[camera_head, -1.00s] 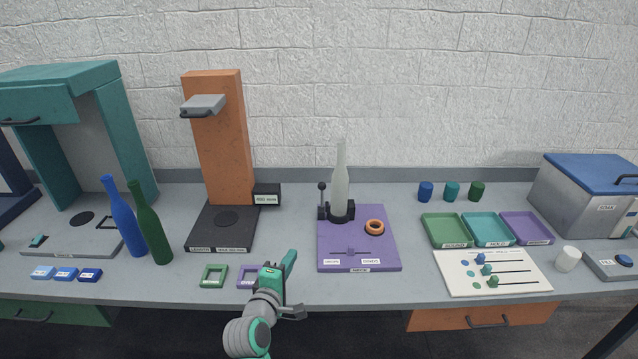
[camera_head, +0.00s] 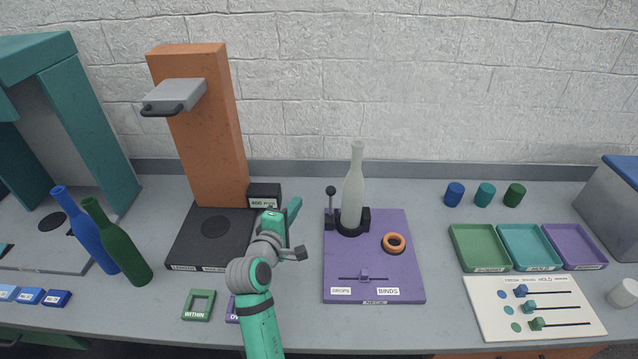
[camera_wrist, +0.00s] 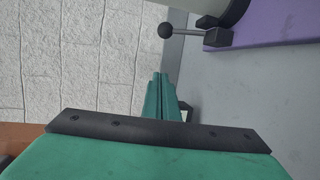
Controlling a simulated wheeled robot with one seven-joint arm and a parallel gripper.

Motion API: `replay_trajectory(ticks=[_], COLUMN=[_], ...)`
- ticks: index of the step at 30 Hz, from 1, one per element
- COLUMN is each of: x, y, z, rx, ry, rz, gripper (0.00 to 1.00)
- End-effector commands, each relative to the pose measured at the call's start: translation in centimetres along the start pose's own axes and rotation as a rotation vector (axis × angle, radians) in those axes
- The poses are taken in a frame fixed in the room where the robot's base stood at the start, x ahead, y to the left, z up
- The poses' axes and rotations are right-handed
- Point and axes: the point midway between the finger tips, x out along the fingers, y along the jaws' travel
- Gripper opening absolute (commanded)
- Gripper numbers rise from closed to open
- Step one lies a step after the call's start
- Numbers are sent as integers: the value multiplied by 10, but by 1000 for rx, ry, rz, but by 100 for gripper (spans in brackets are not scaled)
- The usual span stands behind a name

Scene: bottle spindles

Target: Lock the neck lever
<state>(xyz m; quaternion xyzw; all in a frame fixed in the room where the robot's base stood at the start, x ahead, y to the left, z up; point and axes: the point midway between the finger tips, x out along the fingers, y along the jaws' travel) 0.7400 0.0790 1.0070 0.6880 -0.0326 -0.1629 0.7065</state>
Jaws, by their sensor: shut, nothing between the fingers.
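The neck lever (camera_head: 330,205) is a thin upright stem with a black ball knob. It stands at the back left of the purple board (camera_head: 335,270), beside a pale bottle (camera_head: 353,185) upright in a black holder (camera_head: 349,222). My gripper (camera_head: 295,204) is shut and empty, left of the board and apart from the lever, its teal fingers pointing away from me. In the wrist view the closed fingertips (camera_wrist: 160,78) show below the lever's ball knob (camera_wrist: 166,31), with a gap between them. The lever's foot is partly hidden there.
An orange ring (camera_head: 394,240) and a slider (camera_head: 364,274) are on the board's right and front. An orange column (camera_head: 205,140) with a black base (camera_head: 200,245) stands left of my gripper. Blue and green bottles stand further left. Coloured trays (camera_head: 478,262) lie right.

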Motion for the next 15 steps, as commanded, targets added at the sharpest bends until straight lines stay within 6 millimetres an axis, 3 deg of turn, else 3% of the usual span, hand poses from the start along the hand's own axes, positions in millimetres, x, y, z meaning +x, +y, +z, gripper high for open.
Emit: replay_trajectory(ticks=[10,15], x=[2,15], y=[0,0], z=[4,3], rx=[1,0], ry=[-5,-5], rz=[0,0], gripper=[0,0])
